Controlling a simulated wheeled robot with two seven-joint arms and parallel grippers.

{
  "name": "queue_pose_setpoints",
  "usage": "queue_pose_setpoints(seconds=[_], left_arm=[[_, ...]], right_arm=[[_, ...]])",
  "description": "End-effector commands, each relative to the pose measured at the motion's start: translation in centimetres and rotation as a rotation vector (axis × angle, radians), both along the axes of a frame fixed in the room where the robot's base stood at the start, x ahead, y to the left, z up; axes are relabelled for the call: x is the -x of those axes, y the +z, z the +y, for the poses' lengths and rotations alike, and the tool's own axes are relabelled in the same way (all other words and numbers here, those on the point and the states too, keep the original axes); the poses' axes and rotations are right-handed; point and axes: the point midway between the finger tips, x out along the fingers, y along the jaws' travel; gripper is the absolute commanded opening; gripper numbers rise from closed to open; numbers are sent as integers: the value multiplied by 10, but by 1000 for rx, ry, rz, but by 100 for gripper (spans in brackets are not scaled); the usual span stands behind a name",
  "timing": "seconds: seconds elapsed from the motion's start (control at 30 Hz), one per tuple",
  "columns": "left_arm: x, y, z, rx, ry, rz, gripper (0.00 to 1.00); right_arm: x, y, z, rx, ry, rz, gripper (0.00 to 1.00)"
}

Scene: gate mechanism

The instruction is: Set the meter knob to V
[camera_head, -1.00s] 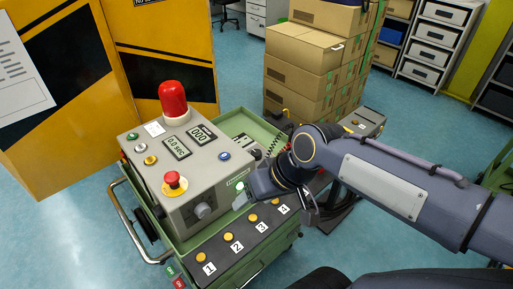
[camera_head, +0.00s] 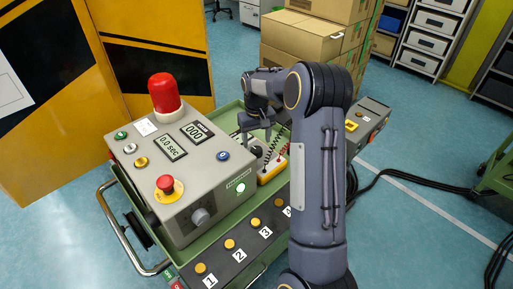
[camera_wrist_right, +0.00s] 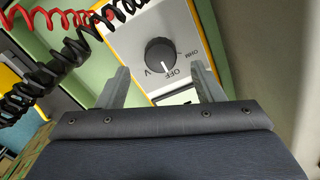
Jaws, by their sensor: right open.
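The meter (camera_head: 272,170) is a white-faced box with yellow sides in the green cart tray, right of the grey control box. Its round black knob (camera_wrist_right: 160,54) shows clearly in the right wrist view. The knob's white mark points at OFF; V is printed on the left of OFF and OHM on the right. My right gripper (camera_head: 256,134) is above the meter, pointing down. In the right wrist view the gripper (camera_wrist_right: 160,70) is open, with its fingers on either side of the knob's line, apart from it and empty. My left gripper is out of view.
Coiled red and black leads (camera_wrist_right: 55,55) hang beside the meter. The grey control box (camera_head: 185,165) with a red lamp (camera_head: 165,92) stands close on the left. Numbered yellow buttons (camera_head: 229,244) line the cart's front. Cardboard boxes (camera_head: 300,38) stand behind.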

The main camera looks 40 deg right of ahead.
Motion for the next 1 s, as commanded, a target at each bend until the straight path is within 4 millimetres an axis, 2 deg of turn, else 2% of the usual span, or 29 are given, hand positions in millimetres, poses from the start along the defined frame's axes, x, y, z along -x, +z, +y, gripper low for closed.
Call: queue_pose_setpoints(seconds=[0.1, 0.3, 0.63, 0.9, 1.0], left_arm=[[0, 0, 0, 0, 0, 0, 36], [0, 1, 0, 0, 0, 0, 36], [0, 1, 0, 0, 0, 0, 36], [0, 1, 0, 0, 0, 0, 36], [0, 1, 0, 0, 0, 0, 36]], right_arm=[[1, -21, 1, -2, 0, 5, 61], [1, -41, 1, -2, 0, 2, 61], [0, -45, 1, -1, 0, -1, 61], [0, -45, 1, -1, 0, -1, 26], [0, -45, 1, -1, 0, -1, 17]])
